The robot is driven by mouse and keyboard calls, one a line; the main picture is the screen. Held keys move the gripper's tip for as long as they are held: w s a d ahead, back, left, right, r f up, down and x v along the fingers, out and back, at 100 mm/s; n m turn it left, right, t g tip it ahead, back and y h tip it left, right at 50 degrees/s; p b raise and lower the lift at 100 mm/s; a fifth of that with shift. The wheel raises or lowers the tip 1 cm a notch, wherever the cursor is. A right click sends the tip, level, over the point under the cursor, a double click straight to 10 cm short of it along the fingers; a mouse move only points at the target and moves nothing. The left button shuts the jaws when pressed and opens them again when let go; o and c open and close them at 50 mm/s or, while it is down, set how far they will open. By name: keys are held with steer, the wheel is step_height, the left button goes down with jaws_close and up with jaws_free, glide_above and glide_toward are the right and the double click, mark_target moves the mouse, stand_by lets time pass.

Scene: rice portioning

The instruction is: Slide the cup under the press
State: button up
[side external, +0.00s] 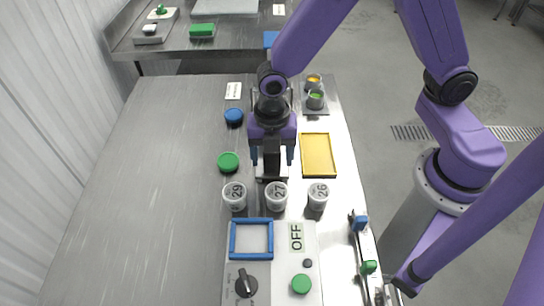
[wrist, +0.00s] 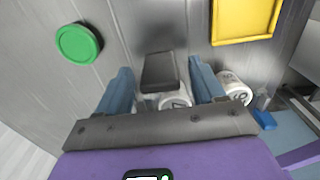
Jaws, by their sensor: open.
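Three white numbered cups stand in a row in the side view: cup 29 (side external: 235,197), cup 27 (side external: 277,196) and cup 26 (side external: 318,197). My gripper (side external: 272,162) is open just behind the middle cup, its blue fingers pointing down. A dark upright block (side external: 271,153), perhaps part of the press, shows between the fingers. In the wrist view this dark block (wrist: 158,72) lies between my open fingers (wrist: 160,85), with cup 27 (wrist: 175,100) partly hidden below it. Cup 26 (wrist: 235,88) is outside the right finger. I cannot tell whether anything touches.
A control box (side external: 240,285) with a blue frame, knob and "OFF" label stands in front of the cups. A yellow tray (side external: 334,155) lies right, green (side external: 228,162) and blue (side external: 234,116) discs left. The table's left side (side external: 130,200) is clear.

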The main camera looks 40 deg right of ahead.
steer(key=shift+f, duration=0.65)
jaws_close()
steer(key=w+d, duration=1)
steer(key=shift+w+d+r, duration=0.1)
steer(key=shift+w+d, duration=0.05)
steer(key=shift+w, duration=0.05)
steer(key=shift+c, duration=0.6)
jaws_free()
steer(key=shift+w, duration=0.1)
steer(key=shift+o, duration=0.6)
